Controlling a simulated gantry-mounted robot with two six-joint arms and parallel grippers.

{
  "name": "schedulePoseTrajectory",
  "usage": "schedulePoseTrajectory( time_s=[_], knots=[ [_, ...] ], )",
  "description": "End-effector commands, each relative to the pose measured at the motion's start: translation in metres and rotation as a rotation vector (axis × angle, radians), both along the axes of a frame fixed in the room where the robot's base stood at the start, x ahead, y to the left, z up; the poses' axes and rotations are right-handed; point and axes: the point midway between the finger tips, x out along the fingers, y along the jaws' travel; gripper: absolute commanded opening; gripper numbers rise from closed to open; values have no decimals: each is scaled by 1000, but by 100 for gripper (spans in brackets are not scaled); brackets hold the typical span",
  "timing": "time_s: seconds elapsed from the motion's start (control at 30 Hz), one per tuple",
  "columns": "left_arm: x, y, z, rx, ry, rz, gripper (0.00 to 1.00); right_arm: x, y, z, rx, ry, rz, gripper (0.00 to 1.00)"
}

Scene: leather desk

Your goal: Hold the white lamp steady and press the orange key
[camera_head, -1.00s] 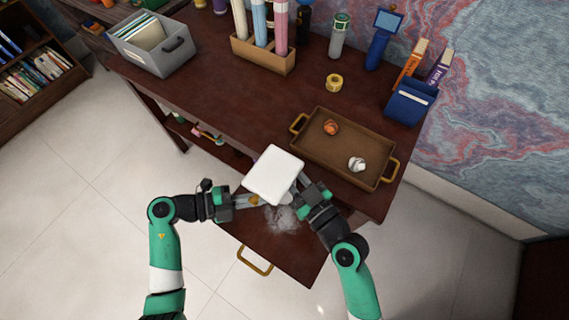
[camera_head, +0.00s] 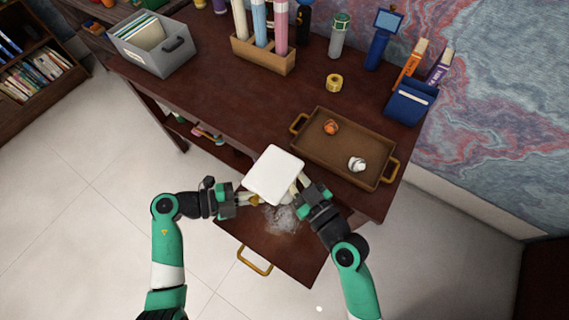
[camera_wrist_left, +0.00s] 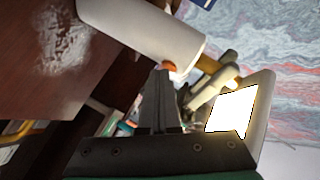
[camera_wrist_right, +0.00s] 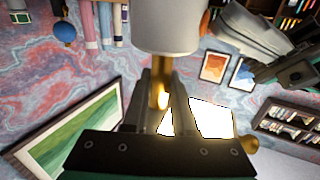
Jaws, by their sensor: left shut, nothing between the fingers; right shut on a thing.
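The white lamp shows its square white head (camera_head: 273,174) in the head view, held above the open drawer. Its round white base shows in the left wrist view (camera_wrist_left: 145,28) and the right wrist view (camera_wrist_right: 168,25). Its panel glows bright white (camera_wrist_left: 230,112). The orange key (camera_wrist_left: 170,67) is at the base's end, just past the fingertips of my left gripper (camera_wrist_left: 160,76); I cannot tell whether they touch. My left gripper (camera_head: 246,199) is shut and empty.
The pulled-out drawer (camera_head: 295,262) has a brass handle and a pale patch. A brown tray (camera_head: 325,152) on the desk holds an orange item and a white item. A grey file box (camera_head: 165,62), a tube holder (camera_head: 262,55) and a yellow tape roll (camera_head: 334,82) stand farther back.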

Motion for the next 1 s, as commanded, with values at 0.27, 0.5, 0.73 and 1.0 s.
schedulePoseTrajectory(
  time_s=[0.27, 0.5, 0.73, 1.0],
  knots=[
    [-5, 3, 0, 0, 0, 2, 0, 0, 0, 0, -1, 1, 1, 0],
    [-14, 9, 0, 0, 0, 1, 0, 0, 0, 0, -1, 1, 1, 0],
    [-14, 9, 0, 0, 0, 1, 0, 0, 0, 0, -1, 1, 1, 0],
    [-36, 24, -1, 0, -1, 4, 0, 0, 0, 0, -1, 1, 0, 0]
  ],
)
